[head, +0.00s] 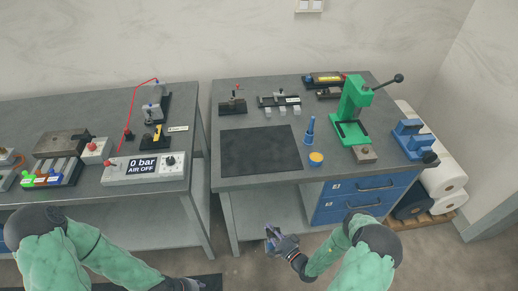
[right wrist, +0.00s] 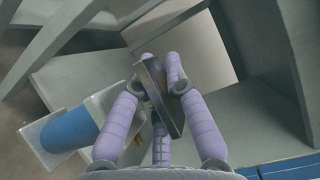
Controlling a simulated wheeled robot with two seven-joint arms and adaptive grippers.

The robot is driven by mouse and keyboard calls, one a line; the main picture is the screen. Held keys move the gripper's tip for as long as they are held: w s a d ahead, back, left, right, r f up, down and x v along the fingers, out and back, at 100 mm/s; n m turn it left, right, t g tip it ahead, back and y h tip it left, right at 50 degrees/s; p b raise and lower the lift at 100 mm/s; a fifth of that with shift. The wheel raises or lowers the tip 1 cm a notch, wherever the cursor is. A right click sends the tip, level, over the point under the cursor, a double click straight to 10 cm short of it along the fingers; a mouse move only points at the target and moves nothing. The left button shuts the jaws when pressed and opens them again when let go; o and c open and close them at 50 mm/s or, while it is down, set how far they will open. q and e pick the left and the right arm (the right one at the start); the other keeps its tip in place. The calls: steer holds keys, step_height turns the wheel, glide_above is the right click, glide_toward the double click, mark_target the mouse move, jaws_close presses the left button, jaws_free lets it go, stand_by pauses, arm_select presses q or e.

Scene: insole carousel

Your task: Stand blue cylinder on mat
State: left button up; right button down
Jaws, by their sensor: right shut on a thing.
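The black mat (head: 260,150) lies flat on the right bench, and its surface is bare. Right of it stand a tapered blue bottle (head: 310,130) and a short blue pot (head: 316,162) with an orange top. I cannot tell which blue thing is the task's cylinder. My right gripper (head: 274,236) is below and in front of the bench edge. In the right wrist view, its fingers are shut on a narrow dark grey piece (right wrist: 160,95). A blue rounded thing (right wrist: 72,130) shows beyond them at lower left. My left gripper (head: 188,285) is partly cut off at the bottom edge.
A green press (head: 352,118) with a lever and a blue fixture (head: 411,138) stand at right. Blue drawers (head: 360,195) hang under the bench. Small fixtures line its back. The left bench holds an air panel (head: 143,168). A gap separates the benches.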

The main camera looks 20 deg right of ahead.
steer(key=w+a+r+y, duration=0.1)
steer(key=r, duration=0.8)
steer(key=w+a+r+n+g+y, duration=0.1)
steer(key=w+a+r, duration=0.1)
steer(key=r, duration=0.8)
steer(key=w+a+r+n+y, duration=0.1)
steer(key=w+a+r, duration=0.1)
steer(key=r, duration=0.7)
steer(key=shift+w+a+r+y, duration=0.15)
steer(key=shift+w+r+y, duration=0.05)
steer(key=shift+y, duration=0.1)
